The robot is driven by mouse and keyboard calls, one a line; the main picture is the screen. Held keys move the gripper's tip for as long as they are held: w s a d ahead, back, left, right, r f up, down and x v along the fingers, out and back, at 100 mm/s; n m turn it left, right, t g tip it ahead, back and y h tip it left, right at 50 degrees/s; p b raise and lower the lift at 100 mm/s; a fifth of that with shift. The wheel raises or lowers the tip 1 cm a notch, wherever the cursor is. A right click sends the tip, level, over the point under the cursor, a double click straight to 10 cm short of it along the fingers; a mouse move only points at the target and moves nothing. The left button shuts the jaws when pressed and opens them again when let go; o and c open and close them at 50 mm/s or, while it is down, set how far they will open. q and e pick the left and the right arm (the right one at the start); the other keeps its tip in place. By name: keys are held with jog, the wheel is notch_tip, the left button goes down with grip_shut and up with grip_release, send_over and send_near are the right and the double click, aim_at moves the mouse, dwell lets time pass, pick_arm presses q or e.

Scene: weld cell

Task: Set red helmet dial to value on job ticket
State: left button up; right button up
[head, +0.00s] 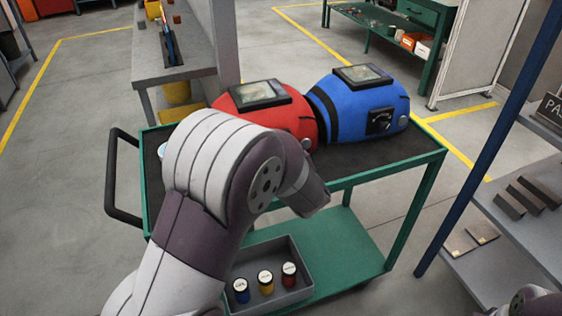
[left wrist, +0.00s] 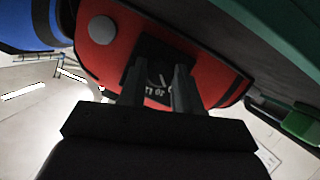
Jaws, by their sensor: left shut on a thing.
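The red helmet (head: 277,115) sits on the green cart, with its lower front hidden by my left arm in the head view. In the left wrist view the red helmet (left wrist: 112,52) fills the upper middle, and its black dial (left wrist: 158,76) with white markings shows between my fingers. My left gripper (left wrist: 160,78) is shut on the dial's knob. The dial's setting is too dark and covered to read. The left gripper is hidden in the head view. No readable job ticket shows. My right gripper is not in view.
A blue helmet (head: 358,107) with a black dial stands right beside the red one. The cart (head: 410,160) has a dark top. A grey tray (head: 303,293) with three small labelled jars is on its lower shelf. A rack with dark blocks (head: 524,198) stands at the right.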

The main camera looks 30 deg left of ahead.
pick_arm(q)
jog(key=shift+f+n+t+h+b, duration=0.1)
jog(key=shift+n+t+h+b, duration=0.2)
jog(key=shift+n+t+b, duration=0.8)
jog(key=shift+g+b, duration=0.3)
jog(key=shift+g, duration=0.2)
jog(key=o, duration=1)
jog(key=shift+o, duration=0.2)
jog(key=p+v, duration=0.4)
jog(key=v, duration=0.8)
jog(key=shift+s+r, duration=0.2)
jog(key=shift+s, duration=0.2)
